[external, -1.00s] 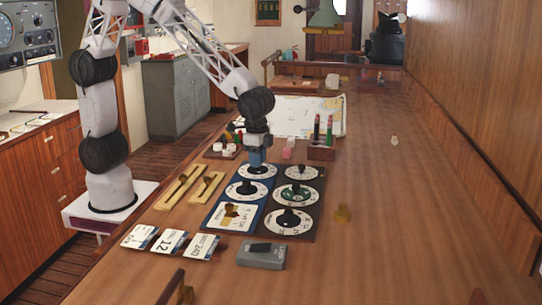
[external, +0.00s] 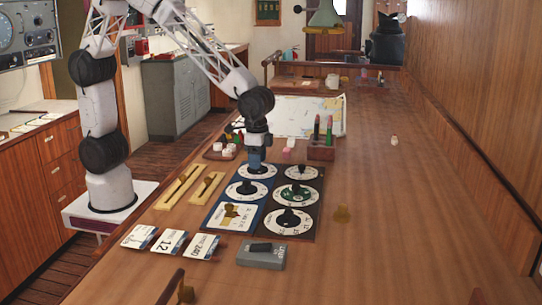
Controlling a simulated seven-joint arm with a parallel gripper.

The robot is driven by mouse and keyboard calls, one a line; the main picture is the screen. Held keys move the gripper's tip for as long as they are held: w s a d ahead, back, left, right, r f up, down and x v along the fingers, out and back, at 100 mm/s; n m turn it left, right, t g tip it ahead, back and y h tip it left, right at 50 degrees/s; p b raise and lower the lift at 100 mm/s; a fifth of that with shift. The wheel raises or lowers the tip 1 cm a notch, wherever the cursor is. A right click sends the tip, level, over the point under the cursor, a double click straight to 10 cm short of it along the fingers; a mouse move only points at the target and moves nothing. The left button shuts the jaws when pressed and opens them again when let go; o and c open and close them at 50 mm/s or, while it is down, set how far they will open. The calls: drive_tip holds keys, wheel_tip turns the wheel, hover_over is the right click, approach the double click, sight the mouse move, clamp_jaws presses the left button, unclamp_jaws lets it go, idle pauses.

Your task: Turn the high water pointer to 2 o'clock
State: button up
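My gripper (external: 257,164) points straight down at the far-left dial (external: 268,172) on the blue-edged half. Its fingertips are at that dial's centre and hide most of the pointer there. I cannot tell whether the fingers are closed on it. The dial lettering is too small to read, so I cannot confirm which one is high water. Other dials are the middle-left (external: 233,189), far-right (external: 314,172), green-centred middle-right (external: 312,197) and near-right (external: 280,220).
A card with a brass piece (external: 233,215) fills the near-left panel. Brass sliders (external: 180,187) lie left. Number cards (external: 172,242) and a grey box (external: 261,256) are in front. A pen block (external: 321,152), chart (external: 300,112) and wooden tray (external: 217,155) stand behind. The table's right side is mostly clear.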

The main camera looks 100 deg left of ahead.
drive_tip(key=shift+r, duration=0.1)
drive_tip(key=shift+r, duration=3.8)
drive_tip(key=shift+s+a+r, duration=0.15)
drive_tip(key=shift+s+r, duration=0.05)
drive_tip(key=shift+s, duration=0.05)
drive_tip(key=s+a+r+t, duration=0.1)
drive_tip(key=s+a+r, duration=0.25)
drive_tip(key=s, duration=0.45)
drive_tip(key=s+a+r, duration=0.3)
drive_tip(key=s+r, duration=0.1)
drive_tip(key=s, duration=0.5)
drive_tip(key=s+a, duration=0.2)
drive_tip(key=s, duration=0.7)
drive_tip(key=s+a+f+t, duration=0.1)
drive_tip(key=s+a, duration=0.1)
drive_tip(key=s, duration=0.7)
drive_tip(key=shift+s+a+n+t, duration=0.25)
drive_tip(key=shift+a+n+t, duration=0.05)
drive_tip(key=shift+a, duration=0.1)
drive_tip(key=shift+w, duration=0.1)
